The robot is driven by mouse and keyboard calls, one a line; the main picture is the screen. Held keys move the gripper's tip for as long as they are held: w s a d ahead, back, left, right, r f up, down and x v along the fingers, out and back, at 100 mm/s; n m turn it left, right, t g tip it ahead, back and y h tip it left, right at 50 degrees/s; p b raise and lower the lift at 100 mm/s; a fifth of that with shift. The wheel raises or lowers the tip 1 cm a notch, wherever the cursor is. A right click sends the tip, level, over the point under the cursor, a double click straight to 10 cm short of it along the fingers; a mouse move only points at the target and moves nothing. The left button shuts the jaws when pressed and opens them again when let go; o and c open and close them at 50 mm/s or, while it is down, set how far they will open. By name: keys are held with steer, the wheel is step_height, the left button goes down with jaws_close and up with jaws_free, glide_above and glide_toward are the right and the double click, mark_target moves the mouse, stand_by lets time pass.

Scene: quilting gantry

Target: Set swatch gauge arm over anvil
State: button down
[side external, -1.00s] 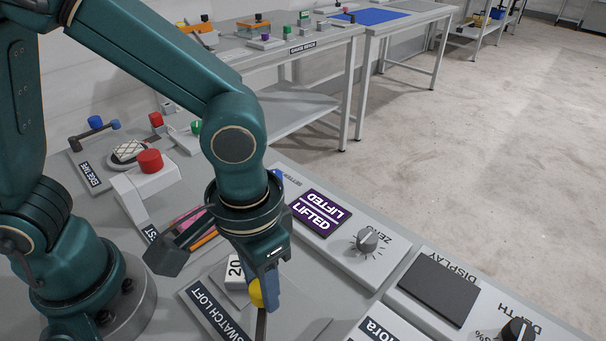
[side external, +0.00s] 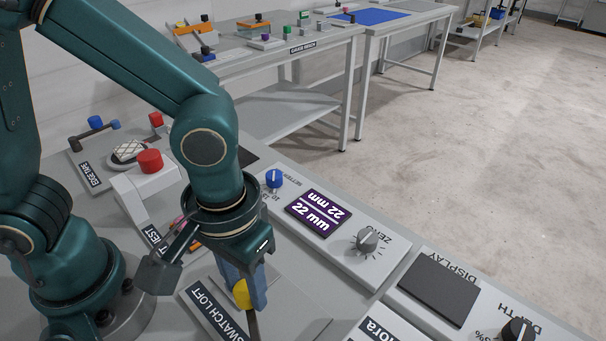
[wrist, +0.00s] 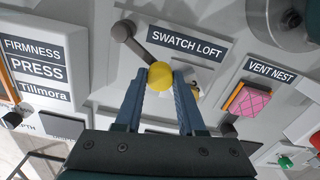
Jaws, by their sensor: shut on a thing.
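The swatch gauge arm is a dark lever (wrist: 140,45) with a yellow knob (wrist: 159,72), on the plate labelled SWATCH LOFT (wrist: 187,44). In the wrist view it runs from a grey pivot at upper left to the knob. My gripper (wrist: 160,82) is shut on the yellow knob between its blue fingers. In the side view the knob (side external: 241,293) shows at the fingertips, with the lever below it. The anvil is hidden or not clearly distinguishable; a small pale part shows beside the right finger in the wrist view. The purple display (side external: 318,214) reads 22 mm.
A ZERO knob (side external: 367,240) and a blue knob (side external: 273,178) flank the display. A pink swatch (wrist: 253,99) lies in the vent nest at right in the wrist view. Dials stand at lower right.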

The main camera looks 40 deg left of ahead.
mark_target(245, 288)
steer(key=c, duration=0.5)
jaws_free()
steer(key=shift+r, duration=0.1)
steer(key=shift+r, duration=2.5)
